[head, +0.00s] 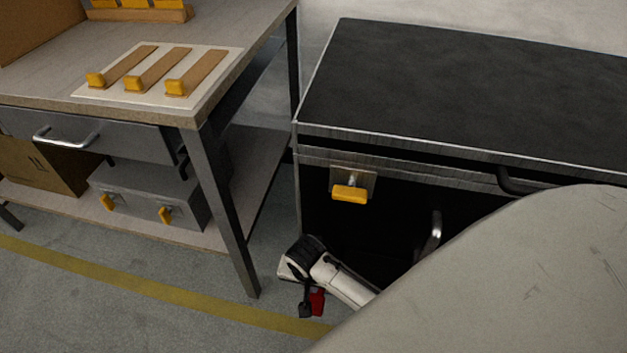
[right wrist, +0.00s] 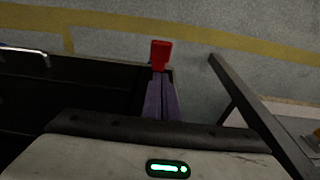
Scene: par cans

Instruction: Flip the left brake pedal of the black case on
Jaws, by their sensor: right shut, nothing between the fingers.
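The black case (head: 470,90) stands at the right in the head view, with its dark front side below the lid edge. A small red brake pedal (head: 317,302) shows low at the case's left end; in the right wrist view the red pedal (right wrist: 160,54) sticks out just beyond my fingers. My right gripper (head: 305,308) points down beside the pedal, shut and empty. In the right wrist view its fingers (right wrist: 158,82) are together and line up with the pedal; I cannot tell whether they touch it. The pedal's mount is hidden. My left gripper is not in view.
A yellow latch (head: 350,193) and a metal handle (head: 433,236) are on the case front. A workbench (head: 222,210) with a steel leg stands close at the left. A yellow floor line (head: 150,287) crosses clear floor. My own arm covers the lower right.

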